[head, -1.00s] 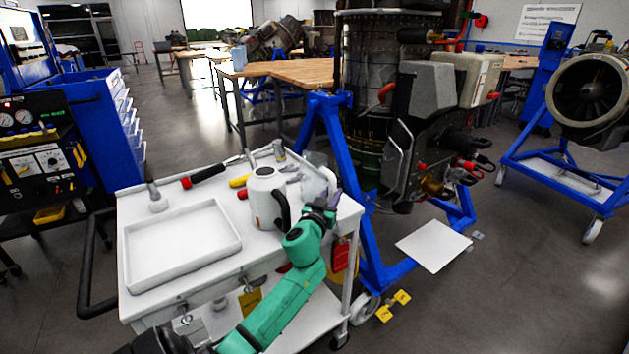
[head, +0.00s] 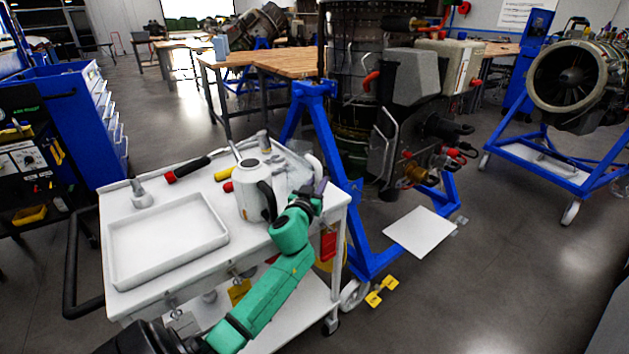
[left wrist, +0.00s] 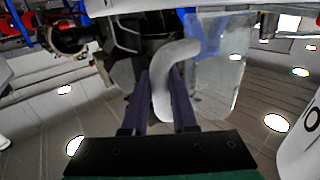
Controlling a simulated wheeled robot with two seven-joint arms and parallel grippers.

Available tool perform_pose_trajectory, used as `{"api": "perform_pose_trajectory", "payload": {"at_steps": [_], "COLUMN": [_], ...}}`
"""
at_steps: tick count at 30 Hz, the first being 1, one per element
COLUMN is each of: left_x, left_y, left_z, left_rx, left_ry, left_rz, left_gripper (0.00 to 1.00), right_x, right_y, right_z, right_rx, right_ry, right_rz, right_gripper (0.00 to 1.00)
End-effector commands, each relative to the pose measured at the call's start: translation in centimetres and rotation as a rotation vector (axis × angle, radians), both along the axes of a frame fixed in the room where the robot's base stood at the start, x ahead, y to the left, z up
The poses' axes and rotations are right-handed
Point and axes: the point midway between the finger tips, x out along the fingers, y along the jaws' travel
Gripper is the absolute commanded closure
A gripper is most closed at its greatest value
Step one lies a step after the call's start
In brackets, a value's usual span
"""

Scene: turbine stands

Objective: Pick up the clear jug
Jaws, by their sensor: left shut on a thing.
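The clear jug (head: 301,174) is a see-through vessel near the right end of the white cart, partly hidden behind my left gripper (head: 314,198) in the head view. In the left wrist view, its pale curved handle (left wrist: 176,72) lies between the two dark fingers of my left gripper (left wrist: 163,95), which is shut on it. The clear body (left wrist: 222,62) spreads to the right of the handle. I cannot tell whether its base touches the cart top. My right gripper is not in view.
A white pot with a black handle (head: 253,192) stands close left of the jug. A white tray (head: 168,284) lies on the cart's left half. Several hand tools lie along the cart's back edge. A blue engine stand (head: 316,115) rises just right of the cart.

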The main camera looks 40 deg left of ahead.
Motion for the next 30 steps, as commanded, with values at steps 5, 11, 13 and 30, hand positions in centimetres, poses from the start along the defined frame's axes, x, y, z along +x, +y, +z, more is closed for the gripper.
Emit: {"api": "perform_pose_trajectory", "payload": {"at_steps": [5, 11, 13, 30], "left_x": [0.0, 0.0, 0.0, 0.0], "left_y": [0.0, -0.1, -0.1, -0.1], "left_z": [4.7, 12.4, 14.7, 19.3], "left_rx": [0.007, 0.008, 0.007, 0.003], "left_ry": [-0.006, -0.009, -0.008, -0.002], "left_rz": [-0.003, -0.005, -0.004, -0.002], "left_gripper": [1.0, 1.0, 1.0, 0.89], "right_x": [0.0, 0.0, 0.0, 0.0], "right_y": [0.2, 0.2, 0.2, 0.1], "right_z": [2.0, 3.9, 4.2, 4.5], "right_rx": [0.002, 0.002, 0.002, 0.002], "right_ry": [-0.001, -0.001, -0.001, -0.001], "right_rz": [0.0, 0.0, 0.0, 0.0], "right_gripper": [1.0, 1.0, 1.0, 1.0]}}
